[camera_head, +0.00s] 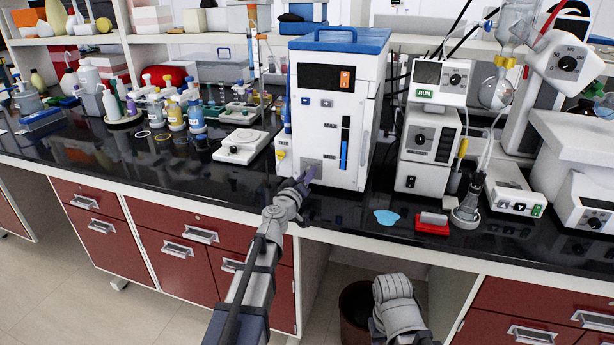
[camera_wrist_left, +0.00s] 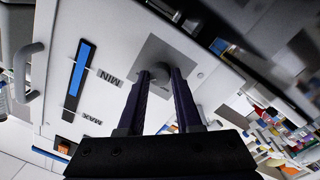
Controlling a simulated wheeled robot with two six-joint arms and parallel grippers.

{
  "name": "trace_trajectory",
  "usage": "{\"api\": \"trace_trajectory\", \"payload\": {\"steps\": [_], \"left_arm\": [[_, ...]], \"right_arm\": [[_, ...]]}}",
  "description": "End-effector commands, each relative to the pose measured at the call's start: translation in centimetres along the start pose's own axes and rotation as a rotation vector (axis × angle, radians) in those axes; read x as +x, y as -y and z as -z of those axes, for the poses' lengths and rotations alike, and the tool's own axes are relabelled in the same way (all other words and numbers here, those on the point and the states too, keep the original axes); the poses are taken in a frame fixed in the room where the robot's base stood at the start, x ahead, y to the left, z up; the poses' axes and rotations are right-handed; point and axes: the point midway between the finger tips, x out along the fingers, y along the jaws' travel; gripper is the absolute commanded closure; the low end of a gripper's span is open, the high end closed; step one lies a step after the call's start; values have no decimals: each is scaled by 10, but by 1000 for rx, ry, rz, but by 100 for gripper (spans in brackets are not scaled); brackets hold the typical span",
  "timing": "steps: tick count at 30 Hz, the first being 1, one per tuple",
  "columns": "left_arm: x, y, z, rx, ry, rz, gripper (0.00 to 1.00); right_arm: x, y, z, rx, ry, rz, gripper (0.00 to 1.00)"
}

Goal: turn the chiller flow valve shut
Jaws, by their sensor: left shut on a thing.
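The chiller (camera_head: 362,110) is a white upright box with a blue lid, a dark display and a blue level strip marked MAX. Low on its front is a grey square plate (camera_head: 311,163). In the left wrist view the flow valve (camera_wrist_left: 160,70), a small round grey knob, stands out from that plate (camera_wrist_left: 185,55). My left gripper (camera_head: 304,178) reaches the plate from the front. In the left wrist view its two dark fingers (camera_wrist_left: 161,80) are on either side of the knob, shut on it. The fingers partly hide the knob. My right gripper is not visible.
A white RUN-labelled unit (camera_head: 440,80) stands right of the chiller. A blue puddle shape (camera_head: 387,217) and a red block (camera_head: 432,224) lie near the bench's front edge. A flat white device (camera_head: 241,146) and several bottles stand to the left.

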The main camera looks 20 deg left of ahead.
Motion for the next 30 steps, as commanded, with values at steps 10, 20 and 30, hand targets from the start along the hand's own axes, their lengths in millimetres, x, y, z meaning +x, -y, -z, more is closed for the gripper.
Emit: {"api": "trace_trajectory", "payload": {"steps": [10, 20, 30], "left_arm": [[0, 1, -1, -273, -13, -8, 100], [1, 0, -1, -589, -28, -18, 100], [1, 0, -1, -911, -43, -28, 100]], "right_arm": [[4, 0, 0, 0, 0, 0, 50], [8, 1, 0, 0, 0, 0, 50], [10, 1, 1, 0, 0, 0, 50]]}}
